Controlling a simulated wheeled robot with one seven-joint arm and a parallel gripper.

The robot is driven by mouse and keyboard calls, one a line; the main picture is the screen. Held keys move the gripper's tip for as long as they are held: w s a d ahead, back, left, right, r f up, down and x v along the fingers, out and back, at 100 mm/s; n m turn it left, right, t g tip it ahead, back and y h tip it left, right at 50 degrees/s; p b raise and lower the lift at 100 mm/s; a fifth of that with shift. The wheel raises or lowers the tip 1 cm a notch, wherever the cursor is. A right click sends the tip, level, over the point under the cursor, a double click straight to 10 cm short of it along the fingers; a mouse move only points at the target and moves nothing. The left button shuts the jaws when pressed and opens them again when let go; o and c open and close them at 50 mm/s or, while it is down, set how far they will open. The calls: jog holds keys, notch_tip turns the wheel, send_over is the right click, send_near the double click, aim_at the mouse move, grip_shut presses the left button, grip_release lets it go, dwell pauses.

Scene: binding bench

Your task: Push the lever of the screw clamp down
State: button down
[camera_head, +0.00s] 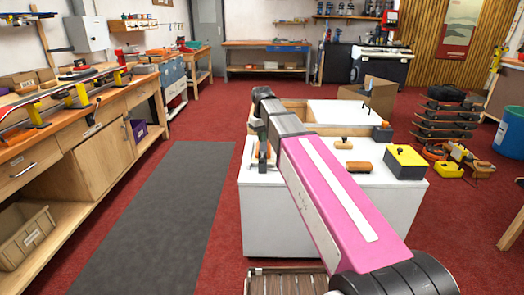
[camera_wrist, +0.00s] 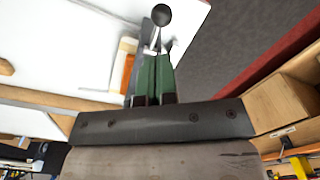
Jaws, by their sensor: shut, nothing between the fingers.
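The clamp lever shows in the wrist view as a short metal rod with a black ball knob (camera_wrist: 161,15), just beyond my fingertips. My gripper (camera_wrist: 156,62) has its green fingers shut side by side with nothing between them. Its fingertips overlap the lower end of the rod in the picture; I cannot tell if they touch. In the head view my gripper (camera_head: 262,150) reaches down over the left side of the white bench (camera_head: 258,215). The clamp's body is mostly hidden by my fingers and arm.
An orange block (camera_wrist: 127,72) lies on the white top beside the fingers. A yellow box (camera_head: 405,163) and wooden blocks stand at the bench's right. A long workbench (camera_head: 75,125) lines the left, with a grey floor mat (camera_head: 165,215) between.

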jog(key=shift+r, duration=2.1)
jog(key=s+d+f+m, duration=0.2)
jog(key=s+d+f, duration=0.4)
jog(key=f, duration=0.4)
jog(key=s+d+f+m, duration=0.1)
jog(key=s+d+f, duration=0.5)
jog(key=f, duration=0.4)
jog(key=s+d+f+m, duration=0.2)
jog(key=s+d+f, duration=0.4)
jog(key=f, duration=0.5)
jog(key=shift+s+d+m, duration=0.3)
jog(key=shift+d, duration=0.25)
